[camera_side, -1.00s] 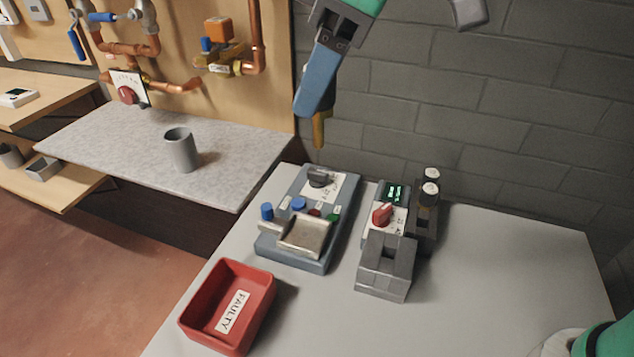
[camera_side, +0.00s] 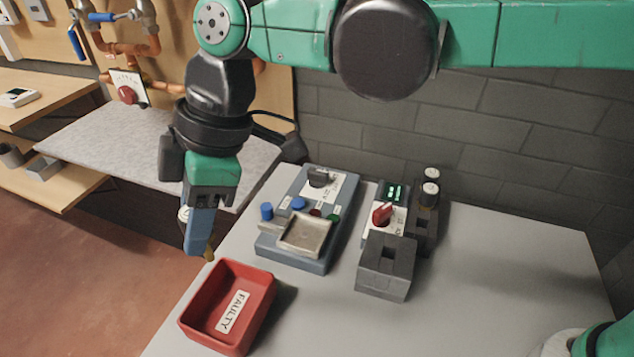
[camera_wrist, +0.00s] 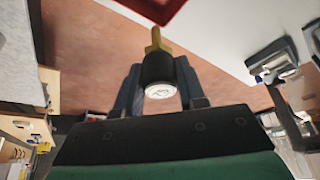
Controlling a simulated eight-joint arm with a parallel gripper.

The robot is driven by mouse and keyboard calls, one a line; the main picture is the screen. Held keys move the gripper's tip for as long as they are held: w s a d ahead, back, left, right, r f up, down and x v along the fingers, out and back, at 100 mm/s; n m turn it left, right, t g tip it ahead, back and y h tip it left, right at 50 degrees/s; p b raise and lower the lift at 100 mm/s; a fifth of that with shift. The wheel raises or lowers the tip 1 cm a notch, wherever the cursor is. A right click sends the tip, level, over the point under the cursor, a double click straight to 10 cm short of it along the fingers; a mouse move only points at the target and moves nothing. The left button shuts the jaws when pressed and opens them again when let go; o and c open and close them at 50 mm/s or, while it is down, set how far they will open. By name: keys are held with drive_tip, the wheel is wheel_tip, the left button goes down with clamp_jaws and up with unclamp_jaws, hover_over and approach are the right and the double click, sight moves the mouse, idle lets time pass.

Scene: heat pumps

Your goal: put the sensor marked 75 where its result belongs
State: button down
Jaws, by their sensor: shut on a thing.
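My gripper (camera_side: 199,235) is shut on a sensor, a dark cylinder with a white marked cap and a brass tip. The sensor (camera_wrist: 157,72) shows between the fingers in the wrist view; its mark is too small to read surely. In the side view the fingers hide most of it, and its brass tip points down. The gripper is above and just left of the red tray (camera_side: 262,284) labelled FAULTY, near its back left corner. The tray looks empty. Two other sensors (camera_side: 429,191) with white caps stand in a dark holder at the back right.
A blue-grey test unit (camera_side: 318,262) with a knob, coloured buttons and a shallow metal pan sits mid-table. Right of it are a meter with a red knob (camera_side: 382,213) and a dark grey slotted block (camera_side: 388,264). The table's front right is clear.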

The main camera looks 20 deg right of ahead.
wheel_tip(320, 180, down, 12)
drive_tip(key=shift+r, duration=0.25)
drive_tip(key=shift+f, duration=0.15)
drive_tip(key=c, duration=0.5)
unclamp_jaws()
drive_tip(key=v, duration=1.2)
drive_tip(key=s+d+m+t+h, duration=0.1)
drive_tip(key=d+m+t, duration=0.1)
drive_tip(key=d+m, duration=0.4)
drive_tip(key=s+d+f+m+t+h, duration=0.1)
drive_tip(key=d+m, duration=0.5)
drive_tip(key=d, duration=0.6)
drive_tip(key=s+d+f+m+t+h, duration=0.1)
drive_tip(key=d+m+t, duration=0.3)
drive_tip(key=d, duration=0.6)
drive_tip(key=shift+d+f+m+h, duration=0.1)
drive_tip(key=shift+f+m+h, duration=0.05)
drive_tip(key=shift+m+h, duration=0.75)
